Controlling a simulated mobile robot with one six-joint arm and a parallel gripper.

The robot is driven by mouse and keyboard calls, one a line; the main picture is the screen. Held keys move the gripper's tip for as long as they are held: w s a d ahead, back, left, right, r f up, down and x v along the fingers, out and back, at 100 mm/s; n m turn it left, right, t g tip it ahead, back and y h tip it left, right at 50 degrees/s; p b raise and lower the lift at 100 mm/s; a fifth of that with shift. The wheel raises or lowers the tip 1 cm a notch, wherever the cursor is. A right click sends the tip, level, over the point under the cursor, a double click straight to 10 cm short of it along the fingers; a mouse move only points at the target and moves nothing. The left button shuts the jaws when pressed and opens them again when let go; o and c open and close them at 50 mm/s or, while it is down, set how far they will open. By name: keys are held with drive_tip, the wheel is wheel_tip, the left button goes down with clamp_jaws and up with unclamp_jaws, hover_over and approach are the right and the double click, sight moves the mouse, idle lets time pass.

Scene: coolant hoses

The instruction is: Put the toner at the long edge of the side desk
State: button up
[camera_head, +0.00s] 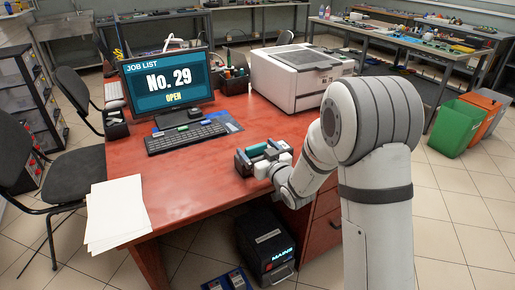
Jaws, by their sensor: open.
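A dark object with teal parts (251,156), possibly the toner, is on the red-topped desk (205,178) near its right front edge. My gripper (268,163) is at this object, at its right front side, and partly covers it. The jaws are open; whether they touch or straddle the object is too small to tell. No label confirms which thing is the toner, and which desk is the side desk is not marked.
A monitor (167,82), keyboard (186,138) and white printer (300,75) stand on the red desk. White papers (115,212) lie at its left front. A black box (266,247) is below. Green (455,127) and orange bins stand right. The desk's front middle is clear.

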drive_tip(key=s+d+f+m+g+h, duration=0.1)
drive_tip(key=s+d+m+g+h, duration=0.6)
drive_tip(key=s+d, duration=1)
drive_tip(key=s+d+r+g+h, duration=0.1)
drive_tip(key=s+d+g, duration=0.1)
drive_tip(key=s, duration=0.6)
drive_tip(key=s+d+r+g+h, duration=0.1)
drive_tip(key=s+g, duration=0.3)
drive_tip(key=s, duration=0.4)
drive_tip(key=shift+d+h, duration=0.5)
drive_tip(key=shift+d, duration=0.3)
